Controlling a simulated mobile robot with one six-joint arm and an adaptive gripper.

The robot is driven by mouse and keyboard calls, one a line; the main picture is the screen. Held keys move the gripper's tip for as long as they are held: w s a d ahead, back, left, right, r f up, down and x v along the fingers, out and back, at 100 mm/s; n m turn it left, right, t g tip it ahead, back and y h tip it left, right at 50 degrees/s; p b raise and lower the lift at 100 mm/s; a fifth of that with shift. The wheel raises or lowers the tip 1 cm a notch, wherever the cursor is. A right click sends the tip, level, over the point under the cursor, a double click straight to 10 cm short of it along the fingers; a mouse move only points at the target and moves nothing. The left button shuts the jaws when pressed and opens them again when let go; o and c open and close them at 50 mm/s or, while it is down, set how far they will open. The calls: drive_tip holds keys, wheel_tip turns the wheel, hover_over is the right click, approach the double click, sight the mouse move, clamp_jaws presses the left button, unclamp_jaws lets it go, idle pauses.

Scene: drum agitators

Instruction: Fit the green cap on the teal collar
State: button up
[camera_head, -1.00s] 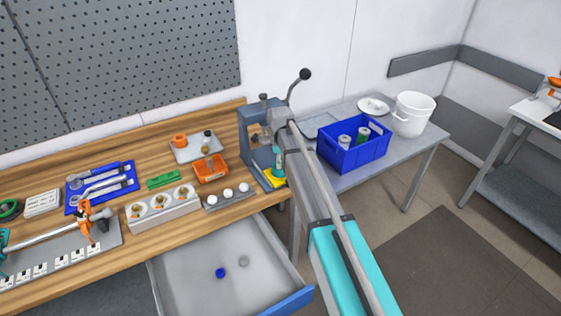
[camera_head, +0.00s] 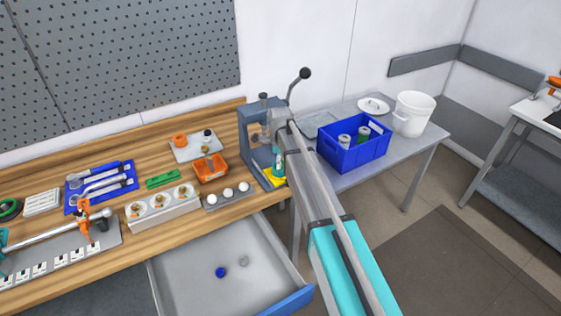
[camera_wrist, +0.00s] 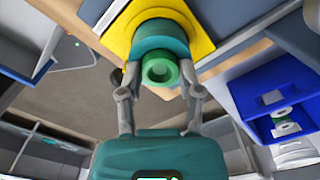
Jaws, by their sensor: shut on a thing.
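In the wrist view the green cap (camera_wrist: 160,72), a green ring with a dark round hole, sits between the fingertips of my gripper (camera_wrist: 160,78), which is shut on it. The teal collar (camera_wrist: 160,36) is directly beyond the cap, against a yellow plate (camera_wrist: 196,38). The cap overlaps the collar's near end in this view; I cannot tell whether it touches it or is seated. In the head view the yellow plate (camera_head: 272,184) lies at the foot of the grey press (camera_head: 250,140), and my arm partly hides the collar and cap.
The blue crate (camera_head: 352,155) holding cans stands on the side table, near a white bucket (camera_head: 413,112). The open drawer (camera_head: 205,290) below the bench holds a blue piece (camera_head: 221,272). An orange tray (camera_head: 210,170) and a grey block (camera_head: 163,212) stand left of the press.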

drive_tip(key=o, duration=0.9)
drive_tip(key=shift+c, duration=0.2)
